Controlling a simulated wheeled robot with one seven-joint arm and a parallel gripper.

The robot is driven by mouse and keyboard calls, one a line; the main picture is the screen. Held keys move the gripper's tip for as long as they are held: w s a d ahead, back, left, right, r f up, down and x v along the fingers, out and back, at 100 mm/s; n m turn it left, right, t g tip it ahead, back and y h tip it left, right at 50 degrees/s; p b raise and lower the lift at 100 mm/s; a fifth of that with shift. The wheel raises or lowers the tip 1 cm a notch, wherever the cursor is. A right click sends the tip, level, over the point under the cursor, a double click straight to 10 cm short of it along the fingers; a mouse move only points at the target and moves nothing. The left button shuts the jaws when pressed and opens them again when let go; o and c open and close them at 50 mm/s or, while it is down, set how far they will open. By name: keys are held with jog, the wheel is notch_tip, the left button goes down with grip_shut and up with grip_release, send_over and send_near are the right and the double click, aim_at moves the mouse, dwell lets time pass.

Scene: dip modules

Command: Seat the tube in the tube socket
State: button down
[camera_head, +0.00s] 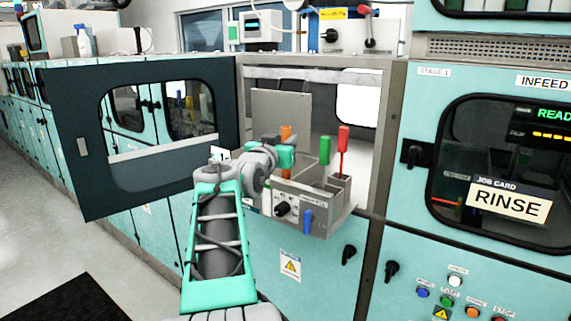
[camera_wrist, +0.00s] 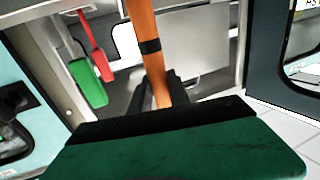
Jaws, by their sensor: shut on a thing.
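An orange tube (camera_wrist: 148,47) with a black band stands between the fingers of my gripper (camera_wrist: 159,92) in the wrist view. My gripper is shut on it. In the head view the tube's top (camera_head: 286,132) shows above my gripper (camera_head: 285,156), and a short orange part shows below it. The tube looks close to upright, at the left side of the grey metal module (camera_head: 328,216) in the open bay. I cannot make out the tube socket; my gripper and arm cover that side. Whether the tube's lower end touches anything is hidden.
A green handle (camera_head: 324,150) and a red handle (camera_head: 343,140) rise from the module, right of my gripper. A blue handle (camera_head: 308,222) and a black knob (camera_head: 283,209) are on its front. The open door (camera_head: 75,130) stands left; the bay's right frame (camera_head: 385,150) bounds the opening.

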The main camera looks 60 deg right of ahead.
jog(key=shift+f, duration=2.9)
jog(key=c, duration=1.2)
grip_release()
jog(key=shift+c, duration=0.2)
